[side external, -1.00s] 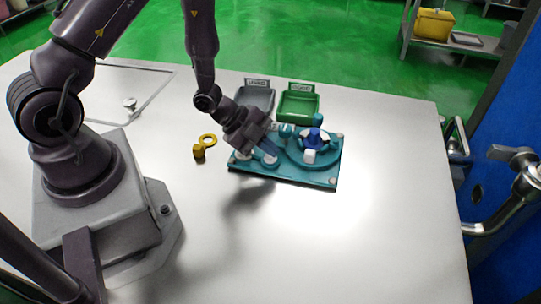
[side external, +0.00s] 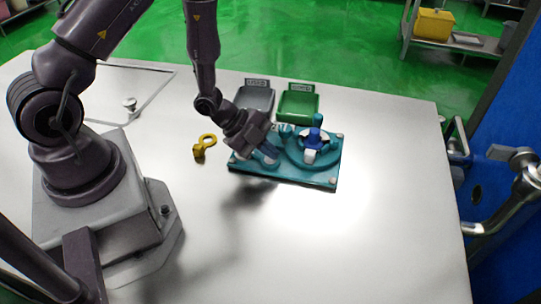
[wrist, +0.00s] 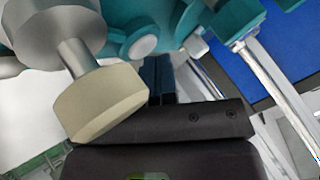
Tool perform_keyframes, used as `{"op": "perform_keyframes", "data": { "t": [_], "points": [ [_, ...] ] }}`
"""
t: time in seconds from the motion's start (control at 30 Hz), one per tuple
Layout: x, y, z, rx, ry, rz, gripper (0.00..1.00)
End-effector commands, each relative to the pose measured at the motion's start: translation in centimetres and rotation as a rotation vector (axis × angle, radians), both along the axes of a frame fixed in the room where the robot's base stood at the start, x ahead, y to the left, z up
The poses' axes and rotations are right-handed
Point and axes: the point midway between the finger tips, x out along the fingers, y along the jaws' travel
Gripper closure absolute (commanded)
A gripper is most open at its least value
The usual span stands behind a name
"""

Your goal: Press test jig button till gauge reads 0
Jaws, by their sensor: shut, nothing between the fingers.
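The teal test jig (side external: 318,180) lies flat on the table. My gripper (side external: 273,152) is shut and empty, its dark blue fingers slanting down at a pale round button (side external: 270,161) on the jig's left half. Whether the tips touch it is unclear. On the jig's right half are a curved teal part and a blue knob (side external: 313,137) with white parts around it. In the wrist view my shut fingers (wrist: 158,70) point toward the teal jig (wrist: 118,12), near a white round face (wrist: 143,47). No gauge reading is legible in either view.
A grey tray (side external: 241,104) and a green tray (side external: 283,112) with label plates stand behind the jig. A yellow ring-shaped piece (side external: 207,139) lies left of it. In the wrist view a grey post with a cream end (wrist: 100,100) is close beside my fingers. The front table is clear.

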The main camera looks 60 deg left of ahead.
Motion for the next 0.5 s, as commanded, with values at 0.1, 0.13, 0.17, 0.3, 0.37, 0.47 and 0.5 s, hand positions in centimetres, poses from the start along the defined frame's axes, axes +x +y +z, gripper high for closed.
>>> {"op": "perform_keyframes", "data": {
  "t": [0.1,0.13,0.17,0.3,0.37,0.47,0.5],
  "points": [
    [0.01,0.01,-0.02,0.001,0.0,0.001,1.0],
    [0.01,0.01,-0.02,0.001,0.0,0.001,1.0],
    [0.01,0.01,-0.02,0.001,0.0,0.001,1.0],
    [0.01,0.02,0.03,0.001,0.0,0.001,1.0],
    [0.01,0.03,0.16,0.001,0.0,0.001,1.0],
    [0.03,0.05,0.6,0.001,0.0,0.002,1.0],
    [0.03,0.05,0.83,0.001,0.0,0.002,1.0]
  ]
}}
